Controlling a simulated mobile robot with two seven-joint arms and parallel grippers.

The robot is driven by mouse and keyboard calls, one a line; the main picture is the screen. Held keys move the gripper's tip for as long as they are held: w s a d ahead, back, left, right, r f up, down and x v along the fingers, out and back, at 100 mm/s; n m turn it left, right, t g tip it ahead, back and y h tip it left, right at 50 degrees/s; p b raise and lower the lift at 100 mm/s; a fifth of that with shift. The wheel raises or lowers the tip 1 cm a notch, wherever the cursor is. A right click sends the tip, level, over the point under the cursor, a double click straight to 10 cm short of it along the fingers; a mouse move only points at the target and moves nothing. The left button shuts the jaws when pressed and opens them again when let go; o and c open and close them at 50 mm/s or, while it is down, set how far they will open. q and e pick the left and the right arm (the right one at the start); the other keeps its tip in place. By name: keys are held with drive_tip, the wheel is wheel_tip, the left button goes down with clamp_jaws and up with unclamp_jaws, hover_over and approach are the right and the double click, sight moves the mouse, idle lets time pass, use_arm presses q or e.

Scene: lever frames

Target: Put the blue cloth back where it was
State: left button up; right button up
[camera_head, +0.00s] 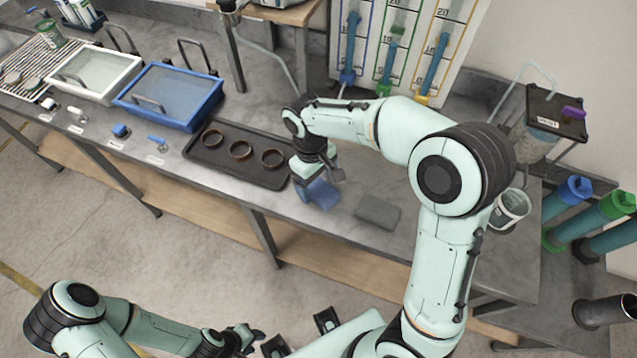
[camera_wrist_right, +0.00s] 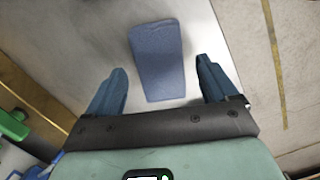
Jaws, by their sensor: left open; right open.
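The blue cloth (camera_head: 323,195) lies flat on the grey bench, right of the black tray, near the front edge. In the right wrist view the blue cloth (camera_wrist_right: 158,50) shows as a rectangle ahead of and between the fingertips. My right gripper (camera_head: 312,182) is over the bench beside the cloth, pointing down, and partly hides it. Its two blue fingers (camera_wrist_right: 161,80) are spread apart with nothing held between them. My left gripper (camera_head: 252,338) is low in the head view, away from the bench and holding nothing visible.
A grey cloth (camera_head: 378,212) lies just right of the blue one. The black tray (camera_head: 232,170) with three brown rings is to the left. A blue bin (camera_head: 170,97) and a white bin (camera_head: 95,75) stand further left. A grey cup (camera_head: 510,208) is at the right.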

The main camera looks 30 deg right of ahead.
sight(313, 184)
use_arm(q)
drive_tip(key=shift+w+r+p, duration=0.75)
drive_tip(key=shift+r, duration=0.3)
use_arm(e)
wheel_tip(313, 184, up, 10)
drive_tip(key=w, duration=0.1)
drive_tip(key=shift+w+a+r, duration=0.25)
drive_tip(key=shift+f, duration=0.1)
